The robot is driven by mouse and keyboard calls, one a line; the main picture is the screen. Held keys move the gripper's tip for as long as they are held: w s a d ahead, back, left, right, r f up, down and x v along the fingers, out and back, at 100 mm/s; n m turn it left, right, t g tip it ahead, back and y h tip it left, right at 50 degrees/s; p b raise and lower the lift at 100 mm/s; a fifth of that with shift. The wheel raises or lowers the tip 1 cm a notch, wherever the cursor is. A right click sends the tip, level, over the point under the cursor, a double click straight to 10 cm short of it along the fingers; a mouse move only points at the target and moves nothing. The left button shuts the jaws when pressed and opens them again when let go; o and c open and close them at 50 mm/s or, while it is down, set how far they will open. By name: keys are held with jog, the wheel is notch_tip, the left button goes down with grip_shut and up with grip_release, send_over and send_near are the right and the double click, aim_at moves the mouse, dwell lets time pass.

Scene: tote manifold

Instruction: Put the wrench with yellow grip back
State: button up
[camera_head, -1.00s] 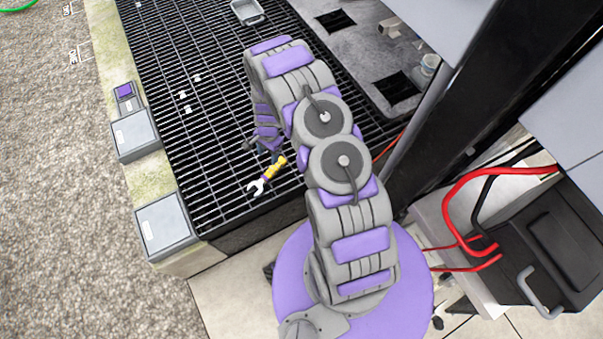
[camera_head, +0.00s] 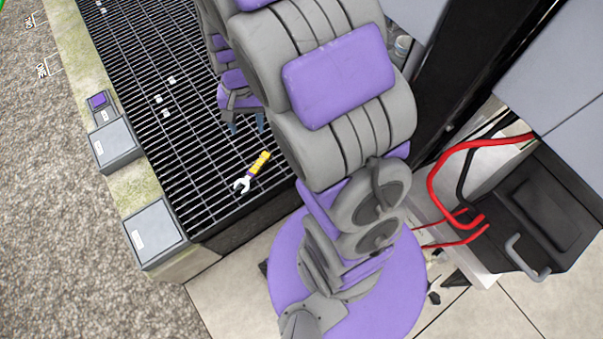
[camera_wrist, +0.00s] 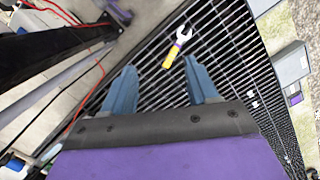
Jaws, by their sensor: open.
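The wrench with the yellow grip (camera_head: 257,167) lies on the black metal grating near its front edge. Its silver open jaw points to the lower left in the head view, with a purple band between jaw and grip. It also shows in the wrist view (camera_wrist: 177,47), beyond and between my fingertips. My gripper (camera_head: 247,126) is open and empty above the grating, a little up and left of the wrench in the head view. In the wrist view, its two blue fingers (camera_wrist: 158,80) stand wide apart. Part of the grating is hidden behind my arm.
Small white pieces (camera_head: 163,99) lie on the grating (camera_head: 190,145). Grey boxes (camera_head: 152,232) sit along the left ledge. A black case (camera_head: 550,215) with red hoses (camera_head: 440,180) stands at right, near a dark post (camera_head: 475,75). The grating around the wrench is clear.

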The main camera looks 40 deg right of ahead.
jog(key=s+r+n, duration=0.3)
jog(key=s+r, duration=0.3)
jog(key=s, duration=0.6)
jog(key=s+r+n+h, duration=0.1)
jog(key=s+r+n, duration=0.2)
jog(key=s, duration=0.8)
notch_tip(320, 180, up, 3)
jog(key=shift+s+a+f, duration=0.1)
jog(key=shift+s+a, duration=0.05)
jog(key=shift+s, duration=0.2)
